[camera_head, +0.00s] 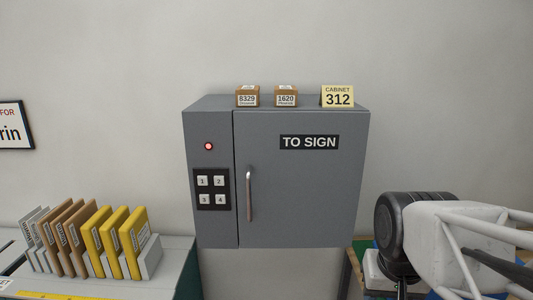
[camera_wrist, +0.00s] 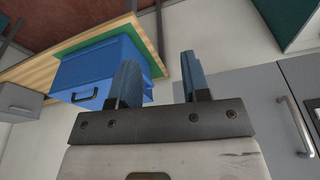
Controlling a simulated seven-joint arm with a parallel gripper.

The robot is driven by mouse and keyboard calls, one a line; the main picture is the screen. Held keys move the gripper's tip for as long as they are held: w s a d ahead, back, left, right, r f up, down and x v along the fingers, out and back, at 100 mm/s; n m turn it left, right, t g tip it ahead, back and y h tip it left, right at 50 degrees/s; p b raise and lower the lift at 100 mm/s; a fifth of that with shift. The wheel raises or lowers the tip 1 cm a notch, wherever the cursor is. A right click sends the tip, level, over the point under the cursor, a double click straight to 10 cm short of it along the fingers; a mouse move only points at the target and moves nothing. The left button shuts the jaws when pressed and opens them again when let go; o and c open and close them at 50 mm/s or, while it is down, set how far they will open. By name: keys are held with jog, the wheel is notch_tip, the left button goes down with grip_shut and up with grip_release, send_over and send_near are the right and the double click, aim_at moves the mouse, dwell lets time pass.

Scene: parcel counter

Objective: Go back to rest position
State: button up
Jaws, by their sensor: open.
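My gripper shows in the wrist view (camera_wrist: 158,85) with its two blue fingers apart and nothing between them. In the head view my arm is at the lower right, and the fingertips are hidden there. The grey cabinet (camera_head: 300,205) labelled TO SIGN hangs on the wall with its door shut. Its vertical handle (camera_head: 249,195) is on the door's left side and also shows in the wrist view (camera_wrist: 297,126). My gripper is to the right of the cabinet and apart from the handle. A red light (camera_head: 208,146) is lit above the keypad (camera_head: 211,189).
Two small boxes, 8329 (camera_head: 247,97) and 1620 (camera_head: 286,97), and a CABINET 312 sign (camera_head: 338,97) stand on the cabinet. A rack of upright envelopes (camera_head: 105,240) is at the lower left. A blue box (camera_wrist: 95,72) sits on a wooden table (camera_wrist: 35,72) near my gripper.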

jog(key=shift+s+a+f+n, duration=0.3)
jog(key=shift+s+a+n, duration=0.15)
jog(key=shift+s, duration=0.3)
jog(key=shift+s+a+f+n, duration=0.25)
jog(key=shift+s+a+n, duration=0.15)
jog(key=shift+s, duration=0.35)
